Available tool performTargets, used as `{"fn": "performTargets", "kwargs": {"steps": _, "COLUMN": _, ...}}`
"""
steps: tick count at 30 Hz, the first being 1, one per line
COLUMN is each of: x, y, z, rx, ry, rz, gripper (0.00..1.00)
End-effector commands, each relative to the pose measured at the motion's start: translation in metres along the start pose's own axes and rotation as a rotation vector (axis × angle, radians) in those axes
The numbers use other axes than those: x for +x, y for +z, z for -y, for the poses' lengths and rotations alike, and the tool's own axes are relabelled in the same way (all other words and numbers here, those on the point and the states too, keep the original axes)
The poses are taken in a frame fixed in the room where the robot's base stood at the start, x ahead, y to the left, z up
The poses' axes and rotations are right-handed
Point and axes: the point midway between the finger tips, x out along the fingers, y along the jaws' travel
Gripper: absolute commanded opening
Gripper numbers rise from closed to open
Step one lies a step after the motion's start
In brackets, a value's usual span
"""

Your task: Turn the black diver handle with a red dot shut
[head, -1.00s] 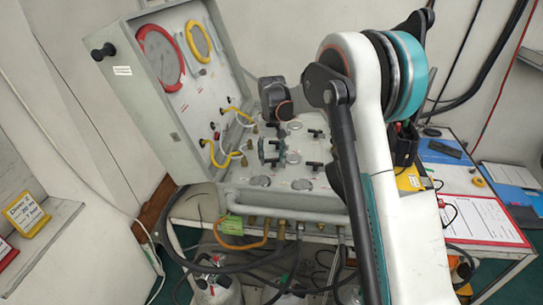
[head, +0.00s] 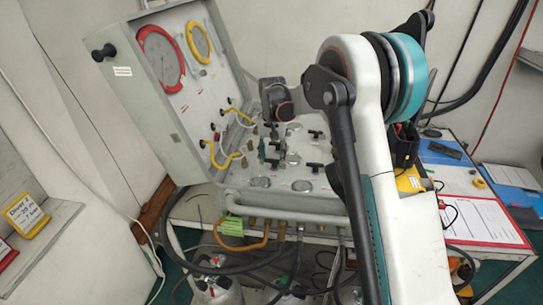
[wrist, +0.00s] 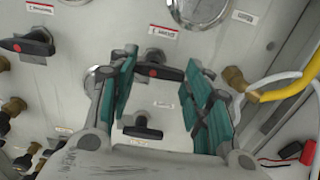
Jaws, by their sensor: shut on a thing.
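The black diver handle with a red dot (wrist: 170,74) sits on the panel between my fingertips in the wrist view. It lies crosswise in that picture, its ends near the two green finger pads. My gripper (wrist: 160,62) is shut on it, with one finger at each end. In the head view my gripper (head: 272,152) points down onto the panel (head: 262,196), and I cannot make out the held handle clearly there.
Another black handle with a red dot (wrist: 30,45) is at left in the wrist view. A plain black handle (wrist: 142,131) shows between my fingers, lower down. Yellow hoses (head: 226,155) and the open lid with gauges (head: 160,58) stand to the left in the head view.

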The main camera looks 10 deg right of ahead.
Motion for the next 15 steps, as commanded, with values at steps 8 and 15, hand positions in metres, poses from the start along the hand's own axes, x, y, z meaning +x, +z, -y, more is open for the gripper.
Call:
{"fn": "performTargets", "kwargs": {"steps": 8, "x": 0.001, "y": -0.0006, "z": -0.0043, "rx": 0.005, "ry": 0.005, "rz": 0.001, "gripper": 0.72}}
{"fn": "performTargets", "kwargs": {"steps": 15, "x": 0.0004, "y": 0.0001, "z": -0.002, "rx": 0.001, "ry": 0.003, "rz": 0.001, "gripper": 0.72}}
